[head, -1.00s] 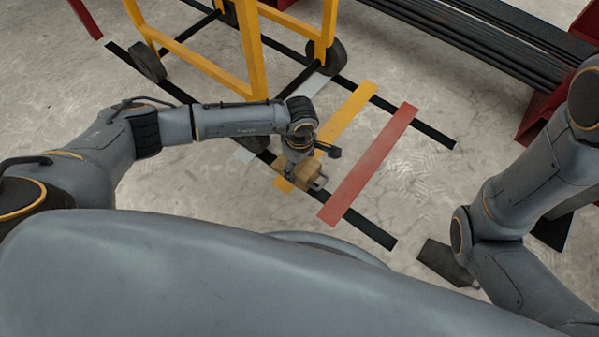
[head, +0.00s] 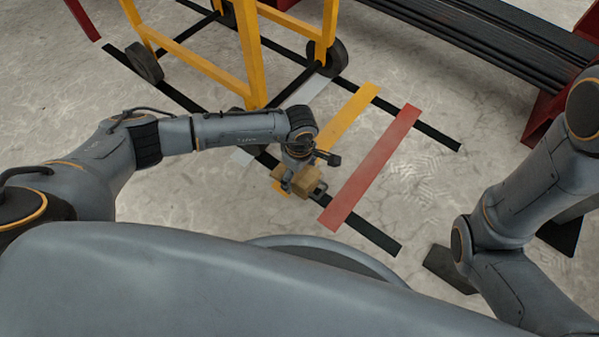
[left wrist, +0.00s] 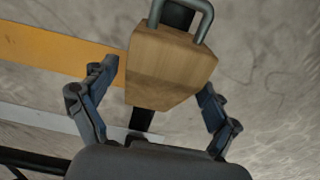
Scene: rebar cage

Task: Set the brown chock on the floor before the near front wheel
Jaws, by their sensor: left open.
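The brown chock (head: 299,180), a wooden block with a grey metal handle, is at the near end of the yellow floor strip. It also shows in the left wrist view (left wrist: 170,65). My left gripper (head: 291,186) is at the chock. In the left wrist view its two fingers (left wrist: 154,103) stand spread on either side of the block, with gaps showing. I cannot tell whether the block rests fully on the floor. The yellow cart (head: 255,55) stands beyond. Its near front wheel (head: 236,109) is mostly hidden behind my left arm. My right gripper is out of view.
Black lines, a grey strip (head: 306,92), a yellow strip (head: 347,117) and a red strip (head: 370,168) mark the floor. Another cart wheel (head: 326,57) stands farther right. Dark bars (head: 490,40) lie on a red stand at upper right.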

